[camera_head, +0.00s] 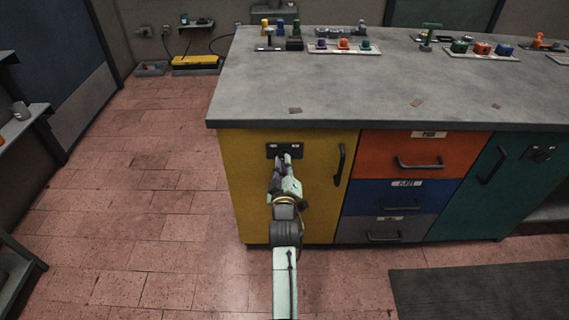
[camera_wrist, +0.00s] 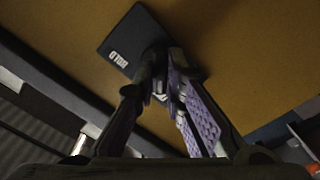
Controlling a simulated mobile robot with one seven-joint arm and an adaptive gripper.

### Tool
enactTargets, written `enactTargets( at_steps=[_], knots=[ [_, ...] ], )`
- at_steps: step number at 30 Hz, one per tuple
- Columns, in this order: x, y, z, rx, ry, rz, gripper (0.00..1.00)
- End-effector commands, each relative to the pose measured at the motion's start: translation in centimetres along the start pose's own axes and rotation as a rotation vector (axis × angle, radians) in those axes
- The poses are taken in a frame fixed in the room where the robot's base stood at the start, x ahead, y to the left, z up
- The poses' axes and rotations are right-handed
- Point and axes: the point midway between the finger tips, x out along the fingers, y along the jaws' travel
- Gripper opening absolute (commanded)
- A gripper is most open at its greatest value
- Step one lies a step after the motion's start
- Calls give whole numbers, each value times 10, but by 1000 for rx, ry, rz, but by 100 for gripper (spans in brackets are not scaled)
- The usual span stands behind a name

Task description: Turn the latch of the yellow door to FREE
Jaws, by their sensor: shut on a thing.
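The yellow door (camera_head: 318,205) is the left front of the grey-topped bench. It is closed, with a dark upright handle (camera_head: 339,164) at its right side. The latch plate (camera_head: 272,150) is a black plate near the door's top. The rest of the plate's lettering is hidden.
An orange drawer (camera_head: 385,150), a blue drawer (camera_head: 370,199) and a grey drawer (camera_head: 360,230) sit right of the yellow door. A teal door (camera_head: 475,200) is further right. The bench top (camera_head: 300,85) overhangs the door. Floor at the left is clear.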

Motion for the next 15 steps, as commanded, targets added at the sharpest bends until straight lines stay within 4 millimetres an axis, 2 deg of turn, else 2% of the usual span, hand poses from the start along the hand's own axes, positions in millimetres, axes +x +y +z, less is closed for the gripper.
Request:
enactTargets(
  at_steps=[6,7,15],
  knots=[
    [1,3,-3,0,5,6,0],
    [1,3,-3,0,5,6,13],
    [0,2,-1,1,3,3,31]
  ],
)
